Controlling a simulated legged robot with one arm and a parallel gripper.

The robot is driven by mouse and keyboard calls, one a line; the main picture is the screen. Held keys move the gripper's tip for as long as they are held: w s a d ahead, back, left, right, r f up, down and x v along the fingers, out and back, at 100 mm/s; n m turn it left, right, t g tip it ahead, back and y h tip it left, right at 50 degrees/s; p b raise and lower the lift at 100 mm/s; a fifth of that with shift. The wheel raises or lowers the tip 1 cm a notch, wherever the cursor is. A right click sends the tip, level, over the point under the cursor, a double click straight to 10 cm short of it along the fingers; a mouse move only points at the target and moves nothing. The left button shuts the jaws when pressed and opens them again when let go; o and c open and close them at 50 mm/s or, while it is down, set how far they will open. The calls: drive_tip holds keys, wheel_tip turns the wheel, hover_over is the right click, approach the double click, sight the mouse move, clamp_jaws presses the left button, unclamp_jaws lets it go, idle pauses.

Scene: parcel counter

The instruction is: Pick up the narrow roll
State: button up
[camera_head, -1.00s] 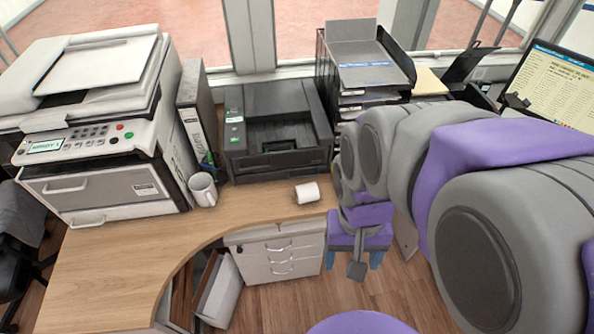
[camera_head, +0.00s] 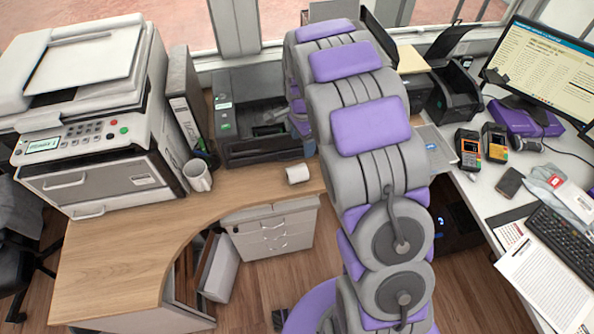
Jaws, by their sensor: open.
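A small white roll (camera_head: 298,173) lies on its side on the wooden desk (camera_head: 130,243), near its right end and in front of the black printer. It is the only roll I can make out. My gripper (camera_head: 306,146) is open. It is partly hidden behind my own arm, just above and behind the roll at the printer's right side in the picture. It looks apart from the roll and holds nothing that I can see.
A white mug (camera_head: 197,175) stands left of the roll. The black printer (camera_head: 245,118) and a large white copier (camera_head: 95,110) stand behind. A drawer unit (camera_head: 270,232) is below. Card terminals (camera_head: 468,148) and a keyboard (camera_head: 565,240) lie right. The desk's left part is clear.

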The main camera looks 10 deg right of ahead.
sight(297, 169)
drive_tip(key=shift+m, duration=0.9)
drive_tip(key=w+f, duration=0.1)
drive_tip(key=f, duration=0.4)
drive_tip(key=w+f+b, duration=0.1)
drive_tip(key=f, duration=0.4)
drive_tip(key=w+f+b, duration=0.1)
drive_tip(key=f, duration=0.5)
drive_tip(key=shift+w+a, duration=0.3)
drive_tip(key=shift+a, duration=0.05)
wheel_tip(297, 169, down, 5)
drive_tip(key=shift+s+a+f+b, duration=0.1)
drive_tip(key=shift+b, duration=0.65)
drive_tip(key=c, duration=0.8)
